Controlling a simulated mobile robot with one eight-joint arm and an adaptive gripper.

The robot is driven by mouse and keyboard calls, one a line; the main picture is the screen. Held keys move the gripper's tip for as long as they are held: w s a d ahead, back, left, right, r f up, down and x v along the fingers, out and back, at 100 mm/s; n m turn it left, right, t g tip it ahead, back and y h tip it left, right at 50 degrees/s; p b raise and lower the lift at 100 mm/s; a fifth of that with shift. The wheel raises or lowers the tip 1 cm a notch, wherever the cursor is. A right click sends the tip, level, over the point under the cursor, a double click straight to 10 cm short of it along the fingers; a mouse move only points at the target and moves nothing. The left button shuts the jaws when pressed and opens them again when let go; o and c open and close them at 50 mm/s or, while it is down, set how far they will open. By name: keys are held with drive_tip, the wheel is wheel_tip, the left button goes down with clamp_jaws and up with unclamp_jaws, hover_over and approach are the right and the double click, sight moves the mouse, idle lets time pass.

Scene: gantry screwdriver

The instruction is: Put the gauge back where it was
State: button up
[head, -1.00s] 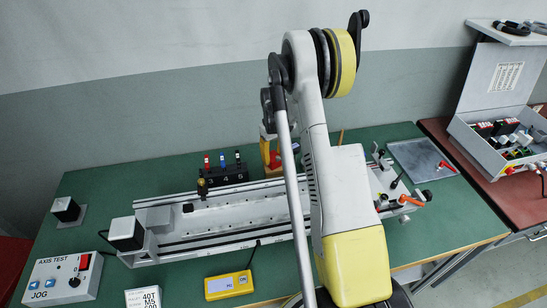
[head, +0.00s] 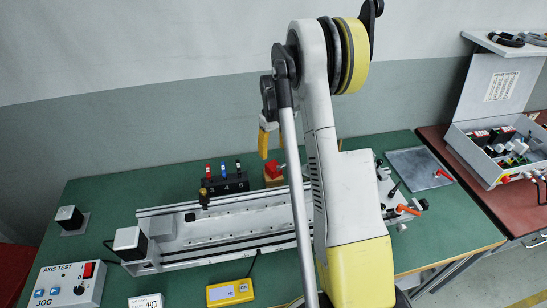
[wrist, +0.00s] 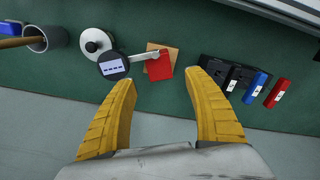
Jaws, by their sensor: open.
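A dark round gauge with a pale display (wrist: 113,66) lies left of centre in the wrist view. Its thin grey stem reaches right, over or against a red block (wrist: 159,66). The red block is at a tan wooden block (wrist: 171,50); both also show in the head view, as the red block (head: 276,170) and the wooden block (head: 272,181). My gripper (wrist: 160,80) is open and empty, its yellow fingers apart on either side of the red block in the picture. In the head view my gripper (head: 268,142) is above the blocks. My arm hides the gauge there.
A white round knobbed piece (wrist: 96,42) and a grey cup (wrist: 45,37) stand beside the gauge. A black rack (head: 225,184) with coloured-topped pieces stands left of the blocks. The long gantry rail (head: 230,222) lies in front. Green bench (head: 110,190) is clear at back left.

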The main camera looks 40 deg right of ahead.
drive_tip(key=s+a+r+t, duration=0.2)
drive_tip(key=s+a+r, duration=0.2)
drive_tip(key=a+r, duration=0.5)
drive_tip(key=s+a+r+t, duration=0.1)
drive_tip(key=s+a+r, duration=0.3)
drive_tip(key=a+r, duration=0.6)
drive_tip(key=s+a+r+t, duration=0.1)
drive_tip(key=s+a+t, duration=0.1)
drive_tip(key=s+a, duration=0.2)
drive_tip(key=s+a+r+t, duration=0.1)
drive_tip(key=s+a, duration=0.4)
drive_tip(key=s, duration=0.5)
drive_tip(key=shift+r+n+t+p, duration=0.3)
drive_tip(key=shift+r+t+p, duration=0.1)
drive_tip(key=shift+t, duration=0.2)
drive_tip(key=shift+a+f, duration=0.1)
wheel_tip(320, 180, down, 2)
drive_tip(key=shift+f+b, duration=0.1)
drive_tip(key=shift+b, duration=1.1)
